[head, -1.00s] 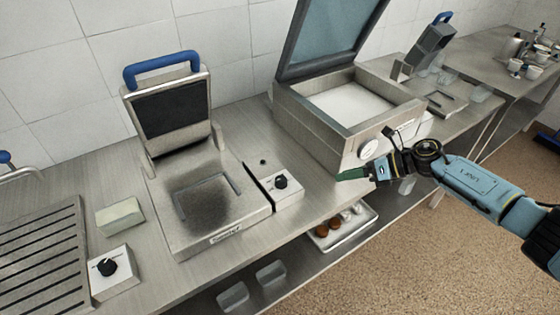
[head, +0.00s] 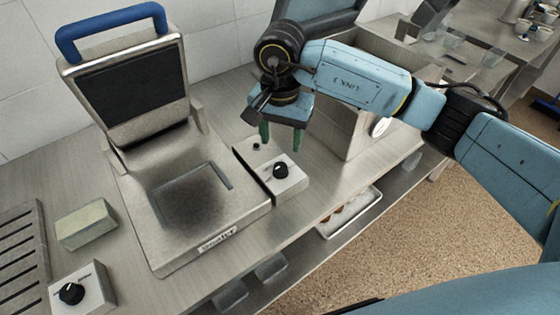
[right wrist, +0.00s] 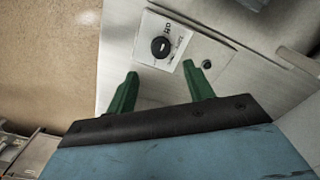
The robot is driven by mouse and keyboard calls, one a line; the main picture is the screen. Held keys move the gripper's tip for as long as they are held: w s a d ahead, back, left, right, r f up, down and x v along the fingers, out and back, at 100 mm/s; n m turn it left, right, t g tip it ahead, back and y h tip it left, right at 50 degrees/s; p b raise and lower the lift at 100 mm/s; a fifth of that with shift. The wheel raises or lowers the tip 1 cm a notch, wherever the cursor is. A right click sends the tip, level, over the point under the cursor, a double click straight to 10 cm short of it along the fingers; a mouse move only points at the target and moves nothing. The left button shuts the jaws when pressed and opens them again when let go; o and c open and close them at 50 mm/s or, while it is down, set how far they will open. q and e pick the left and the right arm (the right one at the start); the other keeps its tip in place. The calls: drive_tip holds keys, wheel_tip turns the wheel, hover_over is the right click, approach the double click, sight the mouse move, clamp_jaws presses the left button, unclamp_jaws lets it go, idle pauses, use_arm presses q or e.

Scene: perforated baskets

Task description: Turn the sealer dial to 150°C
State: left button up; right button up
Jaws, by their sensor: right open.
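A black dial (head: 281,170) sits on a pale control plate (head: 293,185) at the right side of a steel press (head: 210,247) with a raised, blue-handled lid. In the right wrist view the dial (right wrist: 160,47) shows just beyond and between the fingertips, with small printing beside it that I cannot read. My right gripper (head: 281,140) points down above and behind the dial, its green fingers apart and empty. The fingers do not touch the dial. A second black dial (head: 72,293) sits on a box at the front left. My left gripper is out of view.
A small black knob (head: 256,146) lies behind the dial's plate. A steel box with a raised lid (head: 338,118) stands right of the gripper, partly hidden by my arm. A pale block (head: 86,224) lies left of the press. A tray (head: 348,212) is below the counter.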

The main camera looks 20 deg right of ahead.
sight(280, 166)
wheel_tip(280, 166, down, 9)
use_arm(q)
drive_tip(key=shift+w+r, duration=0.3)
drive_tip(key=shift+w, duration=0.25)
use_arm(e)
drive_tip(key=c, duration=1)
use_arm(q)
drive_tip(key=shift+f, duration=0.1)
